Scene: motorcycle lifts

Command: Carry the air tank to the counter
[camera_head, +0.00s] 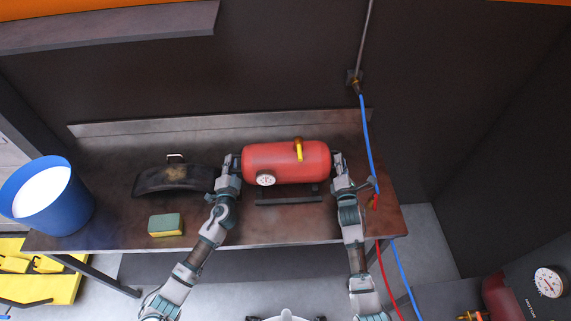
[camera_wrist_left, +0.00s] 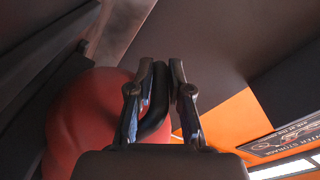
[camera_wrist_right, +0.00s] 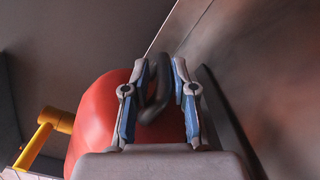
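The red air tank (camera_head: 287,165) lies on its side at the counter (camera_head: 275,230), with a white gauge and a yellow valve on it. I cannot tell whether it rests on the counter or hovers just above. My left gripper (camera_head: 231,160) is at its left end, its fingers close around a black handle (camera_wrist_left: 158,120). My right gripper (camera_head: 338,160) is at its right end, its fingers around another black handle (camera_wrist_right: 155,100). The tank body also shows behind the fingers in the left wrist view (camera_wrist_left: 85,120) and the right wrist view (camera_wrist_right: 95,115).
A black curved part (camera_head: 175,180), a green and yellow sponge (camera_head: 166,225) and a blue bucket (camera_head: 50,198) stand to the left. A blue hose (camera_head: 368,140) hangs at the right edge of the counter. A wall shelf (camera_head: 110,28) is above.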

